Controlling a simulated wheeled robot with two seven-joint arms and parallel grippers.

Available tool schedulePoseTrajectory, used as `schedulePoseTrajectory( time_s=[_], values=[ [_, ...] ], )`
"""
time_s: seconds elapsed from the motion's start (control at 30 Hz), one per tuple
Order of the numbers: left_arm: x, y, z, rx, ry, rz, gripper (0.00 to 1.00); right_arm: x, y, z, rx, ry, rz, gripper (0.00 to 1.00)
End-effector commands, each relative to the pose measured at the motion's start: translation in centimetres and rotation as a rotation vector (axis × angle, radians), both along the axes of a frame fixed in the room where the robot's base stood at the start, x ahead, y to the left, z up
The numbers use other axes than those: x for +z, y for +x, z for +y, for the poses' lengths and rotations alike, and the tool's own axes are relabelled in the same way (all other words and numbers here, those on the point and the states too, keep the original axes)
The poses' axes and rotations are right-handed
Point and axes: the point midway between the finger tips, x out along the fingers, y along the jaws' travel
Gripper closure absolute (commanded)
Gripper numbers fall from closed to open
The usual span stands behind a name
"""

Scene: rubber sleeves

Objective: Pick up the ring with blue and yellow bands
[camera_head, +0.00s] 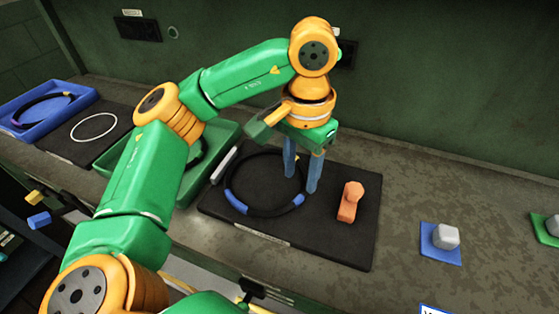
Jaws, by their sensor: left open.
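A black ring (265,214) with blue bands lies flat on a dark mat (340,240) in the middle of the bench. I cannot make out yellow bands on it. My left gripper (300,182) points down at the ring's right side, with its two blue fingers apart and empty. The fingers overlap the ring's right edge in the picture; I cannot tell whether they touch it. My right gripper is not in view.
An orange part (349,202) stands on the mat, right of the ring. A blue tray (78,103) with a dark ring, a white ring (93,127) and a green tray (222,133) lie left. A wall stands behind.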

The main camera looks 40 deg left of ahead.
Motion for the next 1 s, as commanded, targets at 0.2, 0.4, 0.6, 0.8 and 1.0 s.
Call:
schedulePoseTrajectory(
  time_s=[0.2,0.4,0.6,0.8,1.0],
  values=[
    [-3.8,0.0,-0.2,0.0,0.001,0.007,0.51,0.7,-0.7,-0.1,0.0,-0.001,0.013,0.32],
    [-5.7,0.1,-0.3,0.0,-0.001,0.0,0.51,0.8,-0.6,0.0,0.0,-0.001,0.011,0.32],
    [-5.7,0.1,-0.3,0.0,-0.001,0.0,0.67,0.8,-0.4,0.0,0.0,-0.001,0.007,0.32],
    [-5.7,0.1,-0.3,0.0,-0.001,0.0,1.0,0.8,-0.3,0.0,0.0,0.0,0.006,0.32],
    [-5.7,0.1,-0.3,0.001,-0.001,0.0,1.0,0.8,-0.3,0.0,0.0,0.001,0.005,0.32]
  ],
)
